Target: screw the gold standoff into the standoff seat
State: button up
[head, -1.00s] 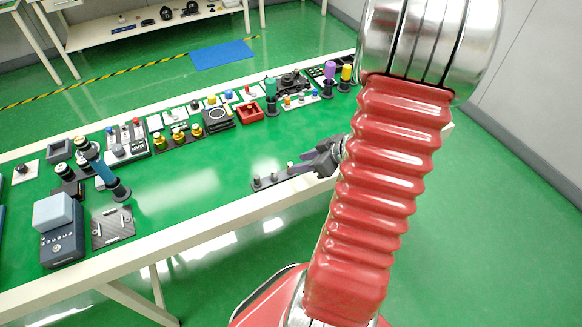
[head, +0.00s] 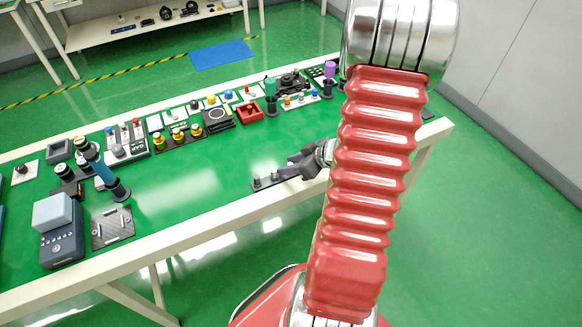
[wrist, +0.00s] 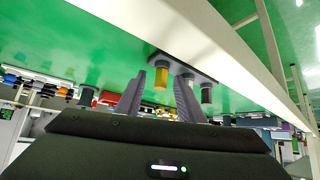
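My gripper (head: 288,170) is low over the table's front part, at the right end of a dark strip (head: 265,183) that carries small posts. In the wrist view, which is upside down, its two fingers (wrist: 160,98) are spread. The gold standoff (wrist: 161,80) stands upright in the gap between them, beyond or level with the tips; I see no clear contact. A silver post (wrist: 187,80) is partly behind the right finger, and a dark post (wrist: 206,92) is farther right. In the head view my gripper hides the gold standoff. I cannot tell which part is the standoff seat.
A dark plate (head: 112,238) with small metal pieces lies at the left, beside a blue-grey device (head: 62,245). A blue-handled tool (head: 104,172) stands behind it. Several coloured parts line the back edge. The green tabletop (head: 200,190) between is clear.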

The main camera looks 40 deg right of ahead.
jog(key=shift+c, duration=0.5)
grip_shut()
